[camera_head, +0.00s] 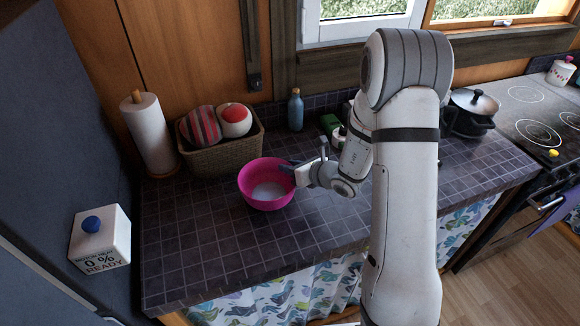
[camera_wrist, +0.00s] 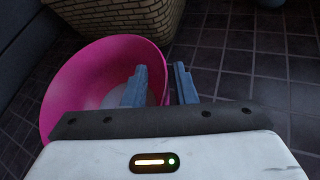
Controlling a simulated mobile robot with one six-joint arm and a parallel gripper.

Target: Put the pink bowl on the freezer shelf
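The pink bowl (camera_head: 262,201) stands upright on the dark tiled counter, in front of the wicker basket. In the wrist view the bowl (camera_wrist: 85,75) fills the left side. My gripper (camera_head: 291,168) is at the bowl's right rim. In the wrist view my gripper (camera_wrist: 161,86) has its two fingers apart, the left one over the bowl's inside and the right one outside, with the rim between them. A gap shows between the fingers, so it looks open. The freezer shelf is not recognisable in either view.
The wicker basket (camera_head: 222,155) holds two round things. A paper towel roll (camera_head: 148,135) stands left of it, a blue bottle (camera_head: 296,110) behind. A white box (camera_head: 100,240) with a blue knob is at left. A dark pot (camera_head: 468,115) stands at right. The front counter is clear.

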